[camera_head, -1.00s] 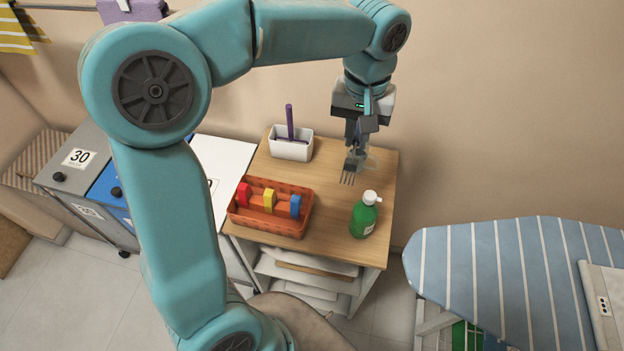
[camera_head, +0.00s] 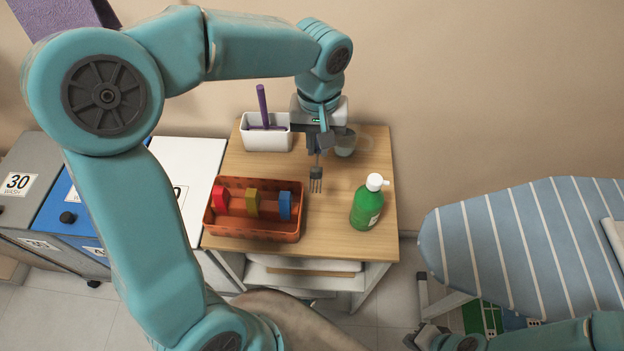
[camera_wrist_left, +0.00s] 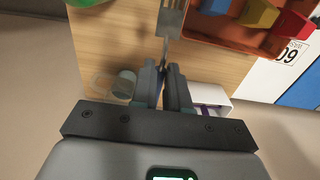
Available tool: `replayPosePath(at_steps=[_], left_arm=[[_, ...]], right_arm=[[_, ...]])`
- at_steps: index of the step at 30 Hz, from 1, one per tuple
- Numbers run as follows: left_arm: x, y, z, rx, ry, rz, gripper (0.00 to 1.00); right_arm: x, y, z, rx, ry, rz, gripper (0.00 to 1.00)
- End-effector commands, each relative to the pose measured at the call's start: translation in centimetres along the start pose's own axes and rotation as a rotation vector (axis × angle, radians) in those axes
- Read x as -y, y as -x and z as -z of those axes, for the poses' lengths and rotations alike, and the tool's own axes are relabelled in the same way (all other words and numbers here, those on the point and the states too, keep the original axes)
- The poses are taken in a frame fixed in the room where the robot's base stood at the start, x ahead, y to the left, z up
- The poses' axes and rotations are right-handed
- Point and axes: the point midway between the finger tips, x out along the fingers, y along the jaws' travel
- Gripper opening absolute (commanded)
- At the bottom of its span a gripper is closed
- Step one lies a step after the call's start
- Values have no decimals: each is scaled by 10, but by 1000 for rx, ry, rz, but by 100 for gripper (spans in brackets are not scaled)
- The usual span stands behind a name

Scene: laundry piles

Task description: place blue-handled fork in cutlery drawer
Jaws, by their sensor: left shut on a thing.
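My left gripper (camera_head: 318,148) is shut on a grey metal fork (camera_head: 316,180). The fork hangs with its tines down above the wooden tabletop, right of the orange bin. In the left wrist view the fork (camera_wrist_left: 170,22) reaches out from between the closed fingers (camera_wrist_left: 164,88). I cannot make out a cutlery drawer. My right gripper (camera_head: 430,337) shows only partly at the bottom right edge, away from the table.
A striped ironing board (camera_head: 530,245) lies further right.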

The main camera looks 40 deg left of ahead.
Motion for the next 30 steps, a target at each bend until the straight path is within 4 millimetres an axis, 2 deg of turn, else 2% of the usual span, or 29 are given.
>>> replayPosePath(at_steps=[1,3,9,14,21,30], left_arm=[[1,-17,-1,6,-1,5,0],[1,-38,-1,6,-1,5,0],[2,-83,1,3,0,2,0],[3,-97,3,1,1,1,0],[4,-134,4,2,0,2,0],[4,-138,4,-1,1,0,0]], right_arm=[[-1,-2,0,0,0,0,0],[-1,-4,0,0,1,0,0],[-2,-6,0,0,0,0,0],[-2,-6,0,0,0,0,0],[-3,-9,0,0,0,0,0],[-3,-9,0,0,0,0,0]])
